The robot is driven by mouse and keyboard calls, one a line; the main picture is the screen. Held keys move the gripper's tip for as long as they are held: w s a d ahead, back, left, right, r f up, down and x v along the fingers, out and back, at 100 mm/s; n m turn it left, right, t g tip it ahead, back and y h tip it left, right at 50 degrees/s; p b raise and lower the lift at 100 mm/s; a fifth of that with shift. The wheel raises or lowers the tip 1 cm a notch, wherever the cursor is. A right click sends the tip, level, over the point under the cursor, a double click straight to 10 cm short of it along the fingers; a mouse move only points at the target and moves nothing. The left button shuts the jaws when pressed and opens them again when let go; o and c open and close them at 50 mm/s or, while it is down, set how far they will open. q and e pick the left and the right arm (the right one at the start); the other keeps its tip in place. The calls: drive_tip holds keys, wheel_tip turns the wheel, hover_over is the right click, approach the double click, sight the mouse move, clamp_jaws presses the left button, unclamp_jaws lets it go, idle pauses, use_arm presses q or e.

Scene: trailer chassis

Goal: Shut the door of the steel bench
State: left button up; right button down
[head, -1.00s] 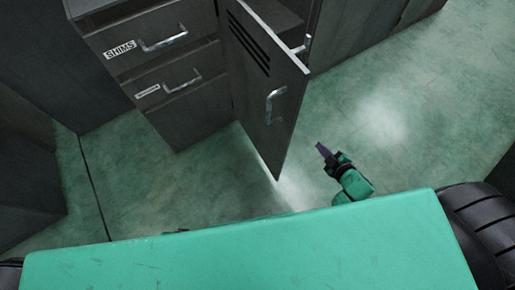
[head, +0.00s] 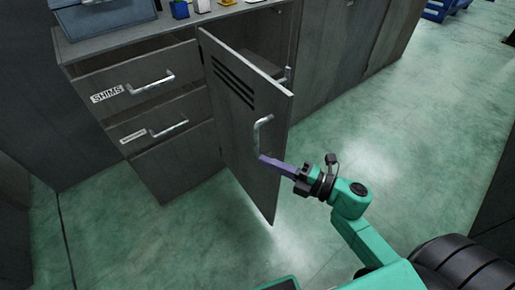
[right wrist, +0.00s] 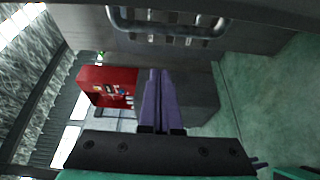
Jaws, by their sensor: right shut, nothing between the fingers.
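The steel bench's door (head: 240,125) stands open, swung out from the dark cabinet, its louvred outer face turned towards me. Its bent metal handle (head: 262,133) is near the free edge. My right gripper (head: 264,159) is shut and empty, its purple fingers pointing left across the outer face, with the tips just by the handle's lower end. I cannot tell whether they touch. In the right wrist view the shut fingers (right wrist: 156,90) point towards the door handle (right wrist: 165,33) at the top. My left gripper is not in view.
Two drawers, the upper marked SHIMS (head: 130,80), sit left of the door. Small items (head: 182,10) stand on the bench top (head: 120,42). A red box (right wrist: 105,88) shows in the right wrist view.

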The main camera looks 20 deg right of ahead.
sight(258, 147)
drive_tip(key=x, duration=0.8)
drive_tip(key=shift+w+d+f, duration=0.1)
drive_tip(key=shift+w+d, duration=0.05)
drive_tip(key=shift+d, duration=2)
